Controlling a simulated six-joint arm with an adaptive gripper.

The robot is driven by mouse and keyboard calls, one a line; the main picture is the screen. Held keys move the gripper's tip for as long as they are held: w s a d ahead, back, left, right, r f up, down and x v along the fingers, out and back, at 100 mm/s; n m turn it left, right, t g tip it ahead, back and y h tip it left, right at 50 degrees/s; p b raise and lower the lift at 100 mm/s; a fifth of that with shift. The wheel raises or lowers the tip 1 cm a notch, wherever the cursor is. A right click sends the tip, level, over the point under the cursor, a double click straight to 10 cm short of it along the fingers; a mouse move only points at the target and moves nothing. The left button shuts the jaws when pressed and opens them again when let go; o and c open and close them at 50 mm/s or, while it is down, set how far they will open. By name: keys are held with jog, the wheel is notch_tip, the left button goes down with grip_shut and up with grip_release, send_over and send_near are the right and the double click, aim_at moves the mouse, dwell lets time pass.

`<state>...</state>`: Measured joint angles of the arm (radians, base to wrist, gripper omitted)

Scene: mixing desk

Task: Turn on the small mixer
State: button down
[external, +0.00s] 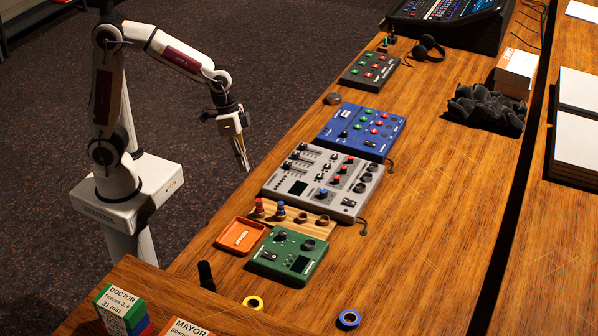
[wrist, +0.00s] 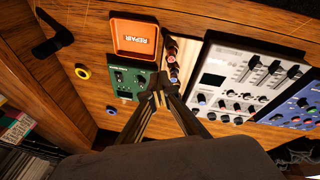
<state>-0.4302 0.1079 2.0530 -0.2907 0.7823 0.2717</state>
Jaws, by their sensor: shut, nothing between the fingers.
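The small mixer appears to be the green box (external: 290,254) nearest the front of the row, with knobs, a dark switch and a small dark screen on its face. It also shows in the wrist view (wrist: 122,87), left of the fingertips; I cannot tell its switch's position. My gripper (external: 243,164) is shut and empty, pointing down in the air off the left edge of the desk, well apart from the green box. In the wrist view my gripper (wrist: 159,86) overlaps the picture near the green box's right edge.
A large grey mixer (external: 322,184), a blue mixer (external: 360,131) and a black button box (external: 369,71) stand behind it. An orange repair tray (external: 241,235) and a wooden strip with knobs (external: 292,217) sit close beside the green box. Tape rolls (external: 349,319) lie in front.

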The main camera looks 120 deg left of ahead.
jog(key=w+a+f+t, duration=0.2)
jog(key=w+a+f, duration=0.3)
jog(key=w+a, duration=0.7)
jog(key=w+a+r+m+t, duration=0.1)
jog(key=w+a+m, duration=0.1)
jog(key=w, duration=0.1)
jog(key=w+a+r+m+t+y, duration=0.1)
jog(key=w+r+m, duration=0.1)
jog(key=w, duration=0.2)
jog(key=shift+w+a+r, duration=0.2)
jog(key=shift+a+r, duration=0.1)
jog(key=shift+a, duration=0.05)
jog(key=shift+w+f, duration=0.1)
jog(key=shift+f, duration=0.05)
send_over(347, 201)
jog(key=s, duration=0.2)
notch_tip(347, 201, down, 8)
jog(key=shift+w+r, duration=0.1)
jog(key=shift+r, duration=0.1)
jog(key=shift+f, duration=0.95)
jog(key=shift+s+f, duration=0.2)
jog(key=shift+f, duration=0.8)
jog(key=shift+f, duration=0.15)
